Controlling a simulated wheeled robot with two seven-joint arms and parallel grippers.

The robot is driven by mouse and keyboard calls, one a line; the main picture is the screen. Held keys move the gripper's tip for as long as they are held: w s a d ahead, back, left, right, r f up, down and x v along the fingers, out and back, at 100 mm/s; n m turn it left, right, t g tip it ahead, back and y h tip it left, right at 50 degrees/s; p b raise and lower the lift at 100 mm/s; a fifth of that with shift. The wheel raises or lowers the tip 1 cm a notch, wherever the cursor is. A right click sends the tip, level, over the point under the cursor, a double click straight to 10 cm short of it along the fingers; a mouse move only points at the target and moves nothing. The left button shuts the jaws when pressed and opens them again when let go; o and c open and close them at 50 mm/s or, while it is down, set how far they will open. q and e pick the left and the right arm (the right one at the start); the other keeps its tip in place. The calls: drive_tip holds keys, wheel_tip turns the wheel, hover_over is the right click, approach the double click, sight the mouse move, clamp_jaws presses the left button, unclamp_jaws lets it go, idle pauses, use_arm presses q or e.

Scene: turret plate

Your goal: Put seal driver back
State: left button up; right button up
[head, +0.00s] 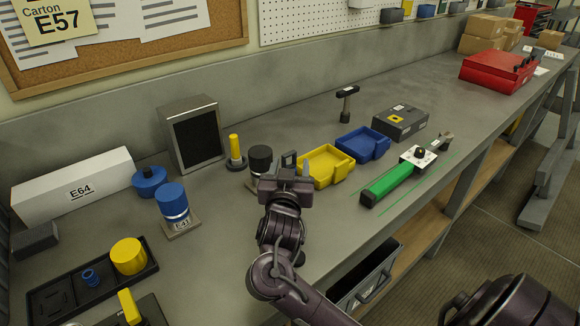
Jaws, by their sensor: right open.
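No object is labelled as the seal driver, so I cannot tell for sure which one it is. A yellow-handled tool (235,150) stands upright on a dark round base on the bench. A black cylinder (260,158) stands just right of it, partly hidden by my gripper. A blue cylinder (172,203) with a pale band stands on a plate labelled E41. A black T-handled tool (346,103) stands upright farther back. My right gripper (296,167) is open, with nothing visible between its fingers, in front of the black cylinder and left of the yellow bin. My left gripper is not in view.
A yellow bin (341,177), a blue bin (381,152) and a dark grey box (400,117) stand to the right. A green-handled tool (388,183) lies near the front edge. A black tray (58,304) holds a yellow cylinder (128,256).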

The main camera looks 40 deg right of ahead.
drive_tip(key=b+v, duration=0.1)
drive_tip(key=v, duration=1.1)
drive_tip(key=shift+r+b, duration=0.15)
drive_tip(key=shift+b, duration=0.15)
